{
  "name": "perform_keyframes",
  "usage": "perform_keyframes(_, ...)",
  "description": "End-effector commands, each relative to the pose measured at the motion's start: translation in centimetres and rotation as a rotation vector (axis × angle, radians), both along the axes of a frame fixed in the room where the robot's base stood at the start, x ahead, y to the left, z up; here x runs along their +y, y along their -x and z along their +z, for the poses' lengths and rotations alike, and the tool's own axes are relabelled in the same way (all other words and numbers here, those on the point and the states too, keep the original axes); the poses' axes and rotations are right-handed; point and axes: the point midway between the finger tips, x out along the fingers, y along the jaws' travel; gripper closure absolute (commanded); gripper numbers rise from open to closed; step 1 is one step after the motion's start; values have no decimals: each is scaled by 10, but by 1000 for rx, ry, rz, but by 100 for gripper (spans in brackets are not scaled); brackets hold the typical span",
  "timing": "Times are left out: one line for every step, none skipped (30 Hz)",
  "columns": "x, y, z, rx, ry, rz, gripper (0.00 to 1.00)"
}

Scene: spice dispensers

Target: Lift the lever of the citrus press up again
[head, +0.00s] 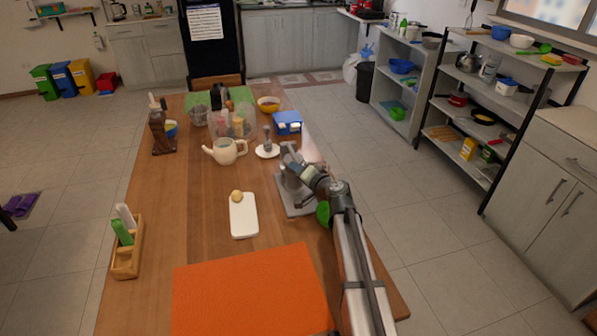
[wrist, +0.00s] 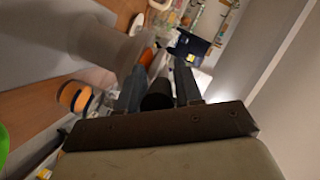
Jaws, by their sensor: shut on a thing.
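The citrus press (head: 287,192) stands on the right side of the wooden table, with a grey base and upright body. My gripper (head: 306,172) is at the top of the press and hides part of it in the head view. In the wrist view my gripper (wrist: 158,84) has its two fingers on either side of a dark round bar, the lever (wrist: 157,98) of the press. It is shut on this lever. The lever's exact angle is hard to tell, as my arm covers it in the head view.
A white board (head: 243,218) with a small round yellowish thing (head: 237,196) lies left of the press. A cream teapot (head: 226,151), a white saucer (head: 267,152) and a blue box (head: 288,122) stand behind. An orange mat (head: 250,295) covers the near table.

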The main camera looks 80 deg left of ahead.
Motion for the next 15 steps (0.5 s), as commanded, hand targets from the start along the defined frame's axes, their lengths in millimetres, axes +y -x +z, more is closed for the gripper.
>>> perform_keyframes(0,0,0,0,0,0,92)
perform_keyframes(0,0,0,0,0,0,95)
perform_keyframes(0,0,0,0,0,0,99)
perform_keyframes(0,0,0,0,0,0,100)
perform_keyframes(0,0,0,0,0,0,100)
perform_keyframes(0,0,0,0,0,0,100)
perform_keyframes(0,0,0,0,0,0,100)
perform_keyframes(0,0,0,0,0,0,100)
perform_keyframes(0,0,0,0,0,0,100)
perform_keyframes(0,0,0,0,0,0,100)
perform_keyframes(0,0,0,0,0,0,100)
perform_keyframes(0,0,0,0,0,0,100)
perform_keyframes(0,0,0,0,1,-1,100)
perform_keyframes(0,0,1,0,2,0,100)
perform_keyframes(0,0,1,0,5,-1,100)
